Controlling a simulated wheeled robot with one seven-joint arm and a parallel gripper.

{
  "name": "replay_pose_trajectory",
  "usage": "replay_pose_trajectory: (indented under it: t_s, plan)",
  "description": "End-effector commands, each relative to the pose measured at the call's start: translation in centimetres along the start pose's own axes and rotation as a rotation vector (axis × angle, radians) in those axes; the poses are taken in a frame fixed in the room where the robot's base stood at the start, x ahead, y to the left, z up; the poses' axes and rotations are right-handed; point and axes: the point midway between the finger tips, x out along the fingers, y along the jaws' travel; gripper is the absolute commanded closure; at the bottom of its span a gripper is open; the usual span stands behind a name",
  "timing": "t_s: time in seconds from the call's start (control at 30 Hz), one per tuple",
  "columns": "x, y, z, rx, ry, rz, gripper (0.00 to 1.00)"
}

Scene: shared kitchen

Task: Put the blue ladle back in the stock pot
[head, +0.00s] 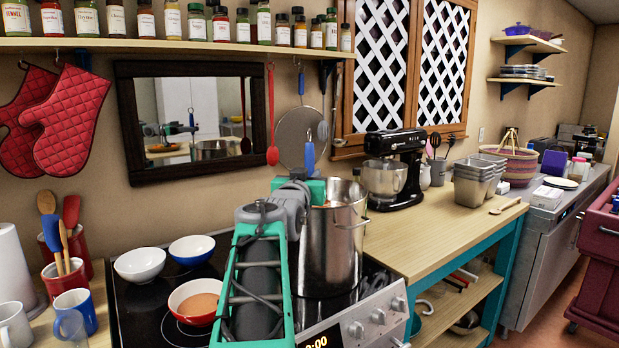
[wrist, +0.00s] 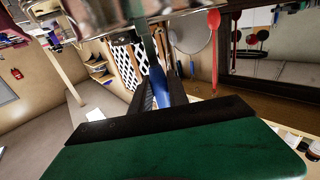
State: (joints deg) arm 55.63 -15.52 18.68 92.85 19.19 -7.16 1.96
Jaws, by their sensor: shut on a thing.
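The stock pot (head: 335,250) is a tall shiny steel pot on the stove. Its rim also shows at the top of the wrist view (wrist: 105,14), which is turned upside down. My gripper (head: 310,188) is at the height of the pot's rim, at its near left side in the head view. It is shut on the blue ladle; the blue handle (head: 309,155) stands up above the jaws. In the wrist view the blue handle (wrist: 158,84) lies between the fingers, with its metal shaft running toward the pot. The ladle's bowl is hidden, so I cannot tell if it is inside.
White (head: 140,264), blue (head: 192,250) and red (head: 183,296) bowls sit on the stove left of my arm. A black stand mixer (head: 398,150) stands on the wooden counter to the right. A red spoon (head: 272,155) and a strainer (head: 292,140) hang behind the stove.

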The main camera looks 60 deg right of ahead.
Motion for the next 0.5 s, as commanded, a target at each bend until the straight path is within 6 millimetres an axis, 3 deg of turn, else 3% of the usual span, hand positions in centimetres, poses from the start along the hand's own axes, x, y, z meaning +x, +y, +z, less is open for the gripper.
replay_pose_trajectory:
  t_s: [0.07, 0.1, 0.37, 0.5]
  plan:
    - [-0.01, 0.01, -0.16, 0.001, 0.002, 0.000, 1.00]
    - [-0.01, 0.01, -0.16, 0.000, 0.002, 0.000, 0.77]
    - [-0.01, 0.00, -0.10, 0.000, 0.001, 0.000, 0.56]
    - [0.00, 0.00, -0.08, 0.000, 0.001, 0.000, 0.54]
